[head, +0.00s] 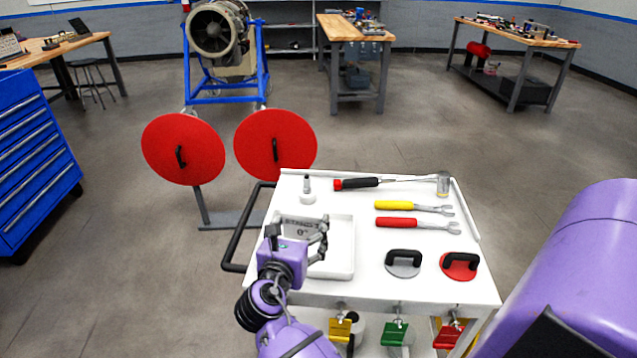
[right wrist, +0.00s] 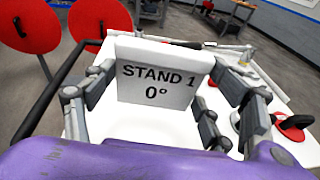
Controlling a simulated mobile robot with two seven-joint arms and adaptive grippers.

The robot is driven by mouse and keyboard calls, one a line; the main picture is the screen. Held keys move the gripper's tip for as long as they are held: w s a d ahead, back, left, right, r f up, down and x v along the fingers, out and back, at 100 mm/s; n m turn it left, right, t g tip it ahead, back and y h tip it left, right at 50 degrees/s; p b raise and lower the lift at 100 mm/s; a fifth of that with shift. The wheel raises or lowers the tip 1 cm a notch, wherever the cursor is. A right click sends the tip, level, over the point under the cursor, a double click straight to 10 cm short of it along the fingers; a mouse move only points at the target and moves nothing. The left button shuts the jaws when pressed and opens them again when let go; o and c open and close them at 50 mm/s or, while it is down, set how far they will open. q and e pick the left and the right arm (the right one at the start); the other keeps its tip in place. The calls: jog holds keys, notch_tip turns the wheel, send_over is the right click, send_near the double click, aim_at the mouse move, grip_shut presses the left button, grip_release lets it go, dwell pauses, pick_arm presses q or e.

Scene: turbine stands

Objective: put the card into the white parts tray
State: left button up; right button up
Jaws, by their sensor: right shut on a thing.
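The white card (head: 298,226), printed "STAND 1 0°", is held upright between the fingers of my right gripper (head: 298,238). In the right wrist view the card (right wrist: 157,72) faces the camera, with the gripper's fingers (right wrist: 165,90) at its left and right sides. The white parts tray (head: 352,250) sits on the left part of the white cart top. In the head view the card and gripper overlap the tray's left and back part; the card's height above its floor is unclear. My left gripper is not in view.
On the cart top (head: 430,285) lie a hammer (head: 360,183), a yellow-handled tool (head: 395,206), a red-handled tool (head: 397,222) and grey (head: 404,263) and red (head: 460,265) handled discs. A small white piece (head: 307,192) stands behind the tray. A black cart handle (head: 238,240) is at left.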

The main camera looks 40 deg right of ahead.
aim_at(308, 234)
jog(key=w+d+r+p, duration=0.3)
jog(key=d+r, duration=0.1)
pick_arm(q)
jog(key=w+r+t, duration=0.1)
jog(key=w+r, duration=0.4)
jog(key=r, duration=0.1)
pick_arm(e)
jog(key=shift+n+t+y, duration=0.5)
jog(key=shift+n+y, duration=0.2)
jog(key=f+b, duration=0.1)
jog(key=f, duration=0.2)
jog(key=f+b, duration=0.1)
jog(key=f, duration=0.2)
jog(key=w+f+b, duration=0.1)
jog(key=f, duration=0.3)
jog(key=shift+w+d, duration=0.1)
jog(key=shift+d, duration=0.25)
jog(key=shift+f+b, duration=0.35)
jog(key=shift+b, duration=0.05)
jog(key=shift+f, duration=0.35)
jog(key=shift+w+f+b, duration=0.15)
jog(key=shift+b, duration=0.2)
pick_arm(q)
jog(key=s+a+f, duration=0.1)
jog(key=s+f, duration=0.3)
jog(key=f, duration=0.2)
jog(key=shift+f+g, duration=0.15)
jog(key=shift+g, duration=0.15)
pick_arm(e)
jog(key=shift+f, duration=0.3)
